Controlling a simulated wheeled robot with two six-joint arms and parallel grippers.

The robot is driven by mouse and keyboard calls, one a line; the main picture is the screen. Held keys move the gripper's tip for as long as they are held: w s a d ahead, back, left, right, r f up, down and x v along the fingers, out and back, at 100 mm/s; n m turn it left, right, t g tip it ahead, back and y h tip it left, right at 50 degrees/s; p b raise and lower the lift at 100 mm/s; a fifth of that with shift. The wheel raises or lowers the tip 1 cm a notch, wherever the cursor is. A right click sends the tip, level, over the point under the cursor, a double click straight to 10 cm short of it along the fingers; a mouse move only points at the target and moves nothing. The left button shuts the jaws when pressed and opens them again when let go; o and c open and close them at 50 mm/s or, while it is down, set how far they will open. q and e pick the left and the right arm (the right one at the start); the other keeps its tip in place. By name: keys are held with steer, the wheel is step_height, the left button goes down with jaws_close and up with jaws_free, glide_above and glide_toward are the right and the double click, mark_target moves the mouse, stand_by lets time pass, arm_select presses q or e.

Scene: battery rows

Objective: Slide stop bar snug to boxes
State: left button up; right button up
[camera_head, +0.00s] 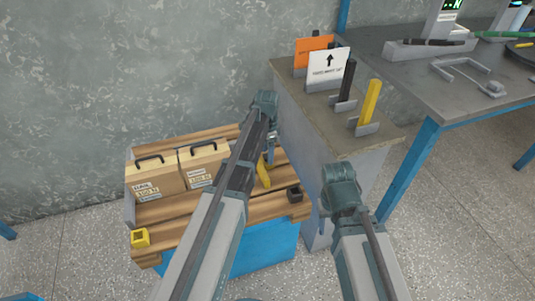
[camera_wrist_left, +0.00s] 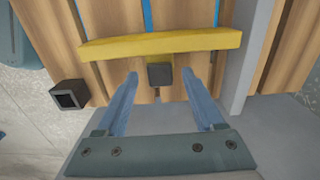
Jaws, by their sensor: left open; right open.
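The yellow stop bar (camera_head: 263,172) lies across the wooden slats, right of two tan boxes (camera_head: 155,178) (camera_head: 204,162) with dark handles. In the left wrist view the stop bar (camera_wrist_left: 160,43) has bare slats beyond it and no box shows there. A dark square knob (camera_wrist_left: 160,75) stands at its near edge. My left gripper (camera_wrist_left: 159,78) is open, its fingertips to either side of the knob with gaps between. In the head view my left arm hides part of the space between boxes and bar. My right arm shows, but its gripper is out of sight.
The slatted wooden deck (camera_head: 185,208) sits on a blue base. A yellow square socket (camera_head: 140,238) and a black one (camera_head: 294,193) stand along its front edge. A grey cabinet (camera_head: 290,112) with signs and upright bars stands right of it. A workbench (camera_head: 420,75) is further right.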

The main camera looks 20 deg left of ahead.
arm_select(q)
jaws_close()
stand_by(1.3)
